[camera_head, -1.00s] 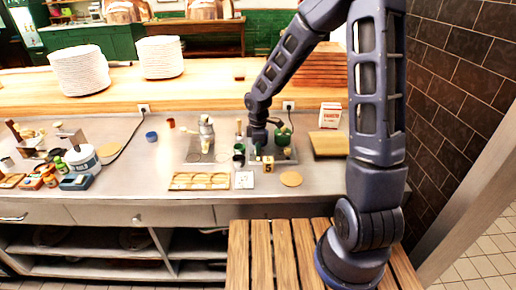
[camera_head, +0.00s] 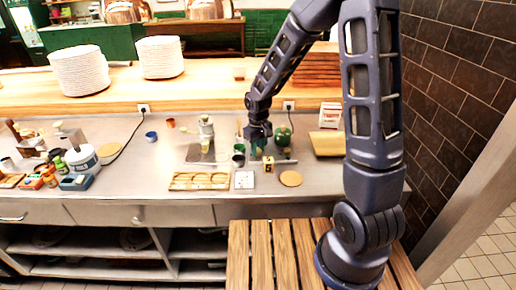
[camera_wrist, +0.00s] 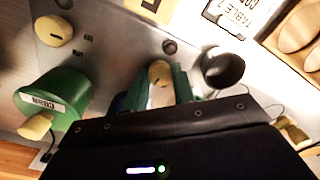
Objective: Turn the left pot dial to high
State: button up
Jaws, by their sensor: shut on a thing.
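The left pot dial is a cream knob (camera_wrist: 160,72) on the front of a grey metal hob plate (camera_wrist: 110,45). My gripper (camera_wrist: 158,85) has its green fingers on both sides of this knob in the wrist view, shut on it. In the head view my gripper (camera_head: 256,152) points down at the plate's front left, and the knob is hidden there. A second cream knob (camera_wrist: 55,32) is apart from my fingers. The knob's exact setting cannot be read.
A dark cup (camera_wrist: 222,68) stands close beside my fingers. A yellow block (camera_head: 268,164), a white card (camera_head: 244,180), a wooden mould tray (camera_head: 200,181) and a round tan disc (camera_head: 290,179) lie in front. A wooden board (camera_head: 328,145) lies to the right.

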aim_at(258, 150)
jog(key=m, duration=0.4)
jog(key=shift+m, duration=0.4)
dwell(0.4)
jog(key=o, duration=1)
notch_tip(258, 150, up, 11)
